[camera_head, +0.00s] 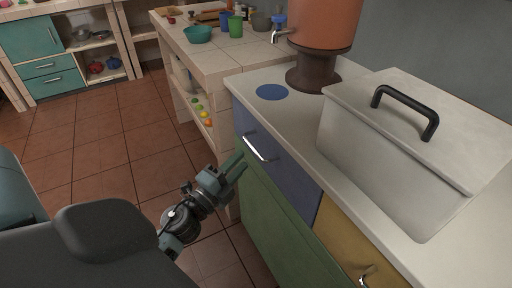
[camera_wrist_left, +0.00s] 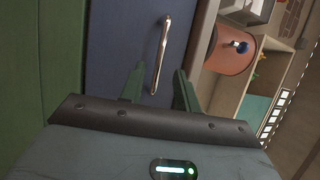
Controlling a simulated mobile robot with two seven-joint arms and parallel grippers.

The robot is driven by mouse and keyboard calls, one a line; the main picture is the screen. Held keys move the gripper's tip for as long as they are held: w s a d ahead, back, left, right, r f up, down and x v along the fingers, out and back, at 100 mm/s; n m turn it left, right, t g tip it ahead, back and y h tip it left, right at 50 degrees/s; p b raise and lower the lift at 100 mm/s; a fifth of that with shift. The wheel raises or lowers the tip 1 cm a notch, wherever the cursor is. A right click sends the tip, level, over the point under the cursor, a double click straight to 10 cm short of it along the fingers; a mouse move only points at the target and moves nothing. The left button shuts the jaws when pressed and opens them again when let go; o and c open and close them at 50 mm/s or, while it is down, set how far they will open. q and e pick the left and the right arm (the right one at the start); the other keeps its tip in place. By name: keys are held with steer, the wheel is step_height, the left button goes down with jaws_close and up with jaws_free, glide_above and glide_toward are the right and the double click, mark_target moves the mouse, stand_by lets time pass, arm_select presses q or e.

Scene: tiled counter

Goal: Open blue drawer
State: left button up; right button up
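The blue drawer (camera_head: 280,165) is in the counter front, under the white top and above a green panel. It looks shut. Its silver bar handle (camera_head: 257,147) is near the drawer's left part. My left gripper (camera_head: 237,165) is just left of the handle, fingers toward the drawer front. In the left wrist view the blue drawer (camera_wrist_left: 120,45) fills the middle. The handle (camera_wrist_left: 160,55) stands ahead of the gap between the fingers (camera_wrist_left: 158,88), which are apart and empty. I cannot tell whether the handle's near end lies between the fingertips. My right gripper is not in view.
A green cabinet front (camera_head: 265,215) lies below the drawer and a yellow drawer (camera_head: 350,245) is to its right. A white lidded box (camera_head: 385,160) and an orange dispenser (camera_head: 325,25) stand on the counter. Tiled floor (camera_head: 110,150) is open at left.

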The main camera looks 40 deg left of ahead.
mark_target(254, 148)
arm_select(q)
steer(key=w, duration=0.4)
steer(key=w+r+p, duration=0.1)
steer(key=w, duration=0.1)
steer(key=shift+w, duration=0.35)
jaws_close()
